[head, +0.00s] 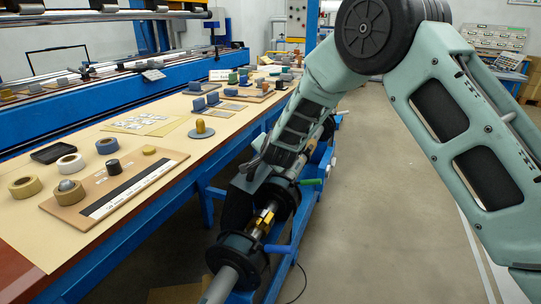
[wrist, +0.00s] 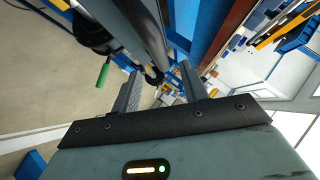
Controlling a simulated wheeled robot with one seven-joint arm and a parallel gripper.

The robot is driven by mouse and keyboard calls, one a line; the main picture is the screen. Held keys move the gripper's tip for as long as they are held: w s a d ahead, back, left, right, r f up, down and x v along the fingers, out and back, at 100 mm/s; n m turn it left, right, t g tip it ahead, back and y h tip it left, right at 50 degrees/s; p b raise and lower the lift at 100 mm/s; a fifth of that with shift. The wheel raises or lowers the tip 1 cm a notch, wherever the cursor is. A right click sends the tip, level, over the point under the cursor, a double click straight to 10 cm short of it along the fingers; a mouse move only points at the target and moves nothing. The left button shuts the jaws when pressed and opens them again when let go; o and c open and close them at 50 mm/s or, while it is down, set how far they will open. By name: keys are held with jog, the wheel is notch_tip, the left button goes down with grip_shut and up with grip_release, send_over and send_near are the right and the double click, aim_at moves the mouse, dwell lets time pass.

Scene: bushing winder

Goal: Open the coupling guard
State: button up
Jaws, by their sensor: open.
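A grey shaft (head: 221,284) runs along the blue frame beside the table. It carries black round housings, the nearer (head: 238,258) with a blue handle (head: 277,249) and the farther with a green handle (head: 309,182). A yellow part (head: 265,217) sits on the shaft between them. I cannot tell for sure which part is the coupling guard. My arm reaches down over the farther housing and partly hides it. In the wrist view my gripper (wrist: 161,88) is open, its two fingers apart with nothing held. The green handle (wrist: 103,75) shows left of the fingers, apart from them.
The long table (head: 150,215) at left holds tape rolls (head: 71,163), a board with a striped scale (head: 127,189) and several small parts. A blue machine beam (head: 110,93) stands behind it. The floor (head: 390,220) on the right is clear; a dark cable lies near the frame.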

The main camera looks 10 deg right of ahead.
jog(key=v, duration=0.9)
jog(key=shift+s, duration=0.1)
jog(key=s+a+r+n+g+y+p, duration=0.1)
jog(key=s+a+n+g+y, duration=0.15)
jog(key=s, duration=0.45)
jog(key=s+a+r+n+g+y+p, duration=0.1)
jog(key=s+a+r+n+g, duration=0.1)
jog(key=s+a+n, duration=0.3)
jog(key=s+a+r+n+g+y, duration=0.1)
jog(key=s+a+n+g, duration=0.1)
jog(key=s, duration=0.6)
jog(key=s+d+n+g+h+p, duration=0.1)
jog(key=s+d+n, duration=0.3)
jog(key=s, duration=0.6)
jog(key=s+d+r+n+g+h+p, duration=0.1)
jog(key=s+d+n+g+h, duration=0.1)
jog(key=s, duration=0.9)
jog(key=d+n+g, duration=0.1)
jog(key=n+g, duration=0.1)
jog(key=n, duration=0.1)
jog(key=shift+s+d+r, duration=0.15)
jog(key=shift+s+d, duration=0.2)
jog(key=shift+d, duration=0.05)
